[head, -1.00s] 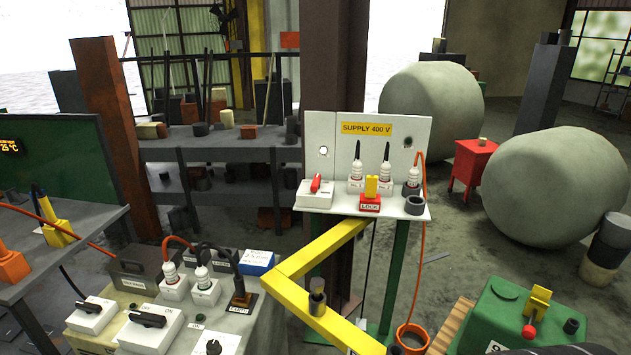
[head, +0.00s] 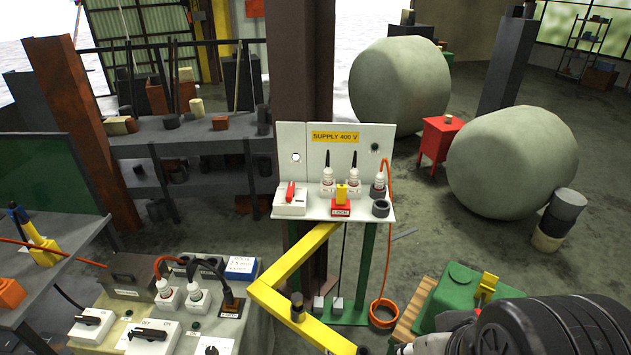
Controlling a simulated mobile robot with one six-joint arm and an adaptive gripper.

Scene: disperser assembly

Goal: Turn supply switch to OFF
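The supply switch (head: 290,203) is a white box with a red lever, on the left of the shelf of the white panel (head: 350,158) marked SUPPLY 400 V. Its lever stands up, leaning slightly; I cannot read any position marks. White plugs (head: 327,181) stand to its right, and a red LOCK block (head: 341,208) with a yellow top sits in front of them. Part of my own arm, black and grey, shows at the bottom right, well apart from the switch. My gripper's fingers do not show.
A yellow bar (head: 285,268) juts out below the panel. A bench with plugs and black-handled switches (head: 152,336) is at the lower left. A green box (head: 460,290) stands at the lower right. Large grey rollers (head: 512,165) lie behind. The space before the panel shelf is clear.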

